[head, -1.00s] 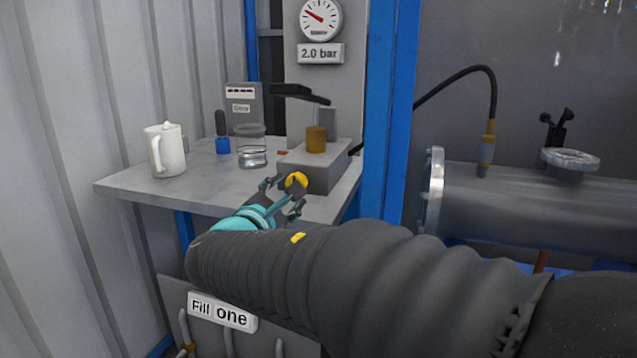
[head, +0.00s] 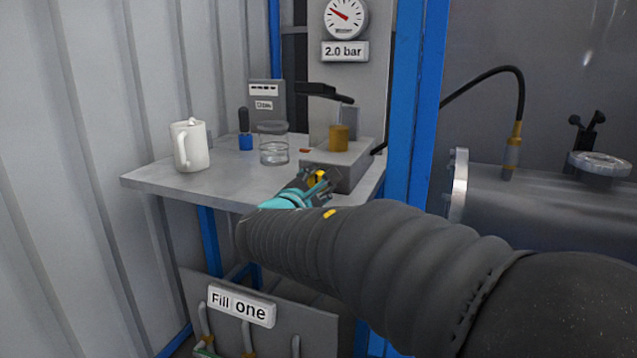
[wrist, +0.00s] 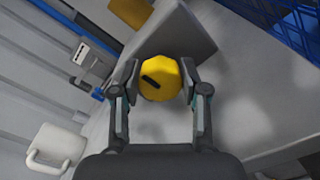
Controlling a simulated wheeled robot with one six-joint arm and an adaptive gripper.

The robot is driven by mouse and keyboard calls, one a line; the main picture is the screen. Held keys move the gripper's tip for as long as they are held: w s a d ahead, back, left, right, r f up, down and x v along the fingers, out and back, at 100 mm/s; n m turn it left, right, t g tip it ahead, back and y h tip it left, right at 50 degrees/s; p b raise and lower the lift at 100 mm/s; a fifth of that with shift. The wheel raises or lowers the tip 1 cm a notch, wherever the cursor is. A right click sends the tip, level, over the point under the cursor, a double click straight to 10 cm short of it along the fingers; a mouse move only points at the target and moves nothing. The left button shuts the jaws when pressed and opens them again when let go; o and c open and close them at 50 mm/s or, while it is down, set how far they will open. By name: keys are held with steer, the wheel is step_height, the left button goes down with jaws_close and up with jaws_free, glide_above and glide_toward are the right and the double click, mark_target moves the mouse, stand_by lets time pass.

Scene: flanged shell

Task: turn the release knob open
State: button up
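The yellow release knob (wrist: 160,80) sits on the face of a grey box (head: 348,178) on the bench. A short black mark on it lies slanted in the wrist view. In the head view the knob (head: 319,177) is partly hidden by my gripper (head: 317,183). In the wrist view the two fingers of my gripper (wrist: 160,78) stand on either side of the knob, their pads against its edges with no clear gap.
A white mug (head: 190,146), a glass beaker (head: 273,144) and a blue-based tool (head: 245,140) stand on the bench (head: 225,181). A blue post (head: 413,120) rises right of the bench. A gauge (head: 345,17) hangs above.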

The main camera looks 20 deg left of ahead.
steer(key=shift+n, duration=0.3)
steer(key=n+p, duration=0.2)
steer(key=n, duration=0.1)
steer(key=shift+r+n+p, duration=0.2)
steer(key=shift+n+p, duration=0.1)
steer(key=n+p, duration=0.2)
steer(key=n, duration=0.2)
steer(key=shift+a+f, duration=0.1)
steer(key=shift+a, duration=0.05)
steer(key=n, duration=0.5)
steer(key=shift+a+f, duration=0.1)
steer(key=shift+a, duration=0.05)
steer(key=shift+n, duration=2.3)
steer(key=o, duration=0.9)
steer(key=shift+a, duration=0.1)
